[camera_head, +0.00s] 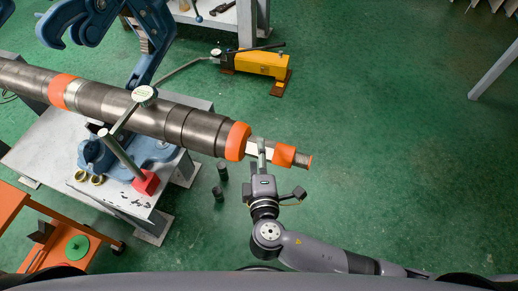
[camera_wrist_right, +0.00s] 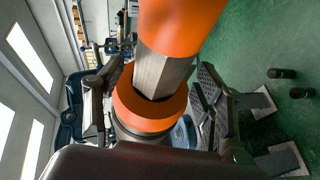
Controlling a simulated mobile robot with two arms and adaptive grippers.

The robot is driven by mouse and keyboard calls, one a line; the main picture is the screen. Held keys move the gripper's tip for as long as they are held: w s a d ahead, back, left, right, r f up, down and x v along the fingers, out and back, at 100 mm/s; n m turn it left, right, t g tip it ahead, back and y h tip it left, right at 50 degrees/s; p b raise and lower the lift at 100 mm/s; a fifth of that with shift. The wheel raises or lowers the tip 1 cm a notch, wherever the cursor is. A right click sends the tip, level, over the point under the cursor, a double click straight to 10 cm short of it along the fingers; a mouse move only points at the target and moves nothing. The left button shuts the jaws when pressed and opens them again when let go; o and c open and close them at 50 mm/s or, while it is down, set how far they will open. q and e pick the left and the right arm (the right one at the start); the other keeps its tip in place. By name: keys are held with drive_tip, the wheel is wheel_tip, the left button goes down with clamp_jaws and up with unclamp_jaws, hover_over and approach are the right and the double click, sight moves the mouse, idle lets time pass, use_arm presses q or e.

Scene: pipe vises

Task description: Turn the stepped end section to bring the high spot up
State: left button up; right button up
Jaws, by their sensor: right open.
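A long grey steel pipe (camera_head: 200,128) lies across the left half of the head view and steps down to a thin end section (camera_head: 259,149). That section lies between a large orange collar (camera_head: 237,141) and a smaller orange collar (camera_head: 284,155) near the tip. My right gripper (camera_head: 262,147) is at the thin section from the near side. In the wrist view its open fingers stand on both sides of the flat-sided steel section (camera_wrist_right: 162,72), with gaps visible. A dial indicator (camera_head: 145,95) on a stand with a red base (camera_head: 146,182) sits at the pipe. My left gripper is out of view.
A blue vise (camera_head: 150,150) on a grey table (camera_head: 40,150) bears the pipe. A yellow pump (camera_head: 262,64) stands on the green floor behind. An orange cart (camera_head: 15,205) is at the lower left. The floor right of the pipe tip is clear.

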drive_tip(key=v, duration=0.9)
drive_tip(key=shift+s, duration=0.1)
drive_tip(key=w+d+f+g+h, duration=0.1)
drive_tip(key=d+f+g, duration=0.1)
drive_tip(key=f, duration=0.6)
drive_tip(key=w+d+f+g, duration=0.1)
drive_tip(key=d+f+g, duration=0.1)
drive_tip(key=f, duration=0.6)
drive_tip(key=s+d+f+m+g+h, duration=0.15)
drive_tip(key=d+f, duration=0.25)
drive_tip(key=f, duration=0.5)
drive_tip(key=s+d+f+m+g+y, duration=0.1)
drive_tip(key=s+d+f+m+g, duration=0.25)
drive_tip(key=f, duration=0.45)
drive_tip(key=s+d+f+m+g, duration=0.1)
drive_tip(key=s+d+f+m, duration=0.2)
drive_tip(key=s, duration=0.5)
drive_tip(key=s+d+f+m+g, duration=0.2)
drive_tip(key=s+d+f+m, duration=0.2)
drive_tip(key=s+f, duration=0.3)
drive_tip(key=s+d+f+m+g, duration=0.2)
drive_tip(key=s+d+f+m, duration=0.1)
drive_tip(key=s, duration=0.6)
wheel_tip(320, 180, down, 3)
drive_tip(key=shift+d+r+m, duration=0.1)
drive_tip(key=shift+d+m, duration=0.2)
drive_tip(key=shift+d, duration=0.6)
